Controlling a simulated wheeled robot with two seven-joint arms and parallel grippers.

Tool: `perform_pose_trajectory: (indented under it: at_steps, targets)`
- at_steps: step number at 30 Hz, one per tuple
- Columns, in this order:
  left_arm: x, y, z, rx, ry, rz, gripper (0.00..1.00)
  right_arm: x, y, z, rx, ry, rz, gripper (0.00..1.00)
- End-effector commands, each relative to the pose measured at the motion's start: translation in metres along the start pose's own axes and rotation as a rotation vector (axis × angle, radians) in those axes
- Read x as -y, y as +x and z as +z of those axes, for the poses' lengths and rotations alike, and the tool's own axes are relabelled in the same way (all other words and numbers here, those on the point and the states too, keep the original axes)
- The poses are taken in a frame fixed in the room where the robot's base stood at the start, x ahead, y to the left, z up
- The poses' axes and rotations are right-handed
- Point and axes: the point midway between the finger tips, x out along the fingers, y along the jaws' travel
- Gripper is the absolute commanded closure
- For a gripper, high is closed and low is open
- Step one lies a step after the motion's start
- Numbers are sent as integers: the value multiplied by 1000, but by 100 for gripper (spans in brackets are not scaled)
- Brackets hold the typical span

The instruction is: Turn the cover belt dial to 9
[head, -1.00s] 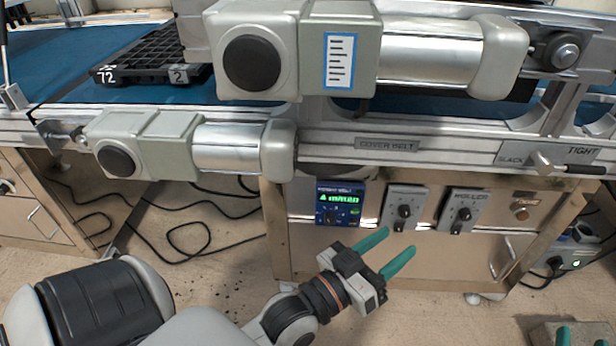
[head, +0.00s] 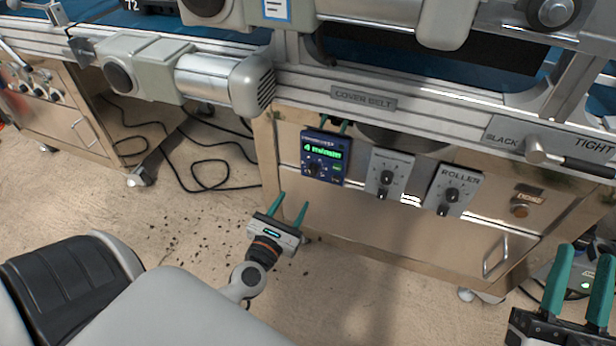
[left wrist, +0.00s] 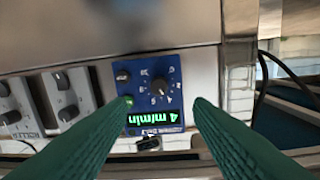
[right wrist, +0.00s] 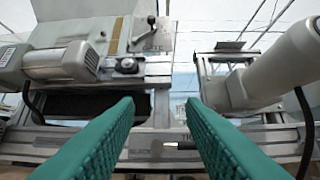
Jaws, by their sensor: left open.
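A blue control box (head: 324,158) with a lit green display and a small black dial (head: 315,168) is on the metal cabinet front. In the left wrist view the box (left wrist: 143,92) appears upside down; its display reads 4 m/min and its dial (left wrist: 161,88) has a printed scale. A grey box (head: 388,176) beside it has black knobs; its label is unreadable. I cannot tell which dial is the cover belt's. My left gripper (head: 292,200) is open and empty, below and left of the blue box, facing it. My right gripper (head: 580,285) is open and empty at lower right.
A COVER BELT plate (head: 363,98) is on the rail above the boxes. A box marked ROLLER (head: 455,190) is to the right. A grey motor (head: 190,75) juts out at upper left. Black cables (head: 205,175) lie on the floor. Space before the cabinet is free.

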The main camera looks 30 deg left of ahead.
Motion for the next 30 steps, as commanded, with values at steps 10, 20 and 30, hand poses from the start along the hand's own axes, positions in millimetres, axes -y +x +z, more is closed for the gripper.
perform_pose_trajectory:
  at_steps: [10,20,30]
  targets:
    - [-1,70,-3,-4,2,0,53,5,-3,-31,-215,-10,-10,64]
    - [-1,98,-1,-1,4,2,53,6,-5,-38,-259,-11,-12,64]
    - [-1,98,-1,-1,4,2,68,6,-5,-38,-259,-12,-12,64]
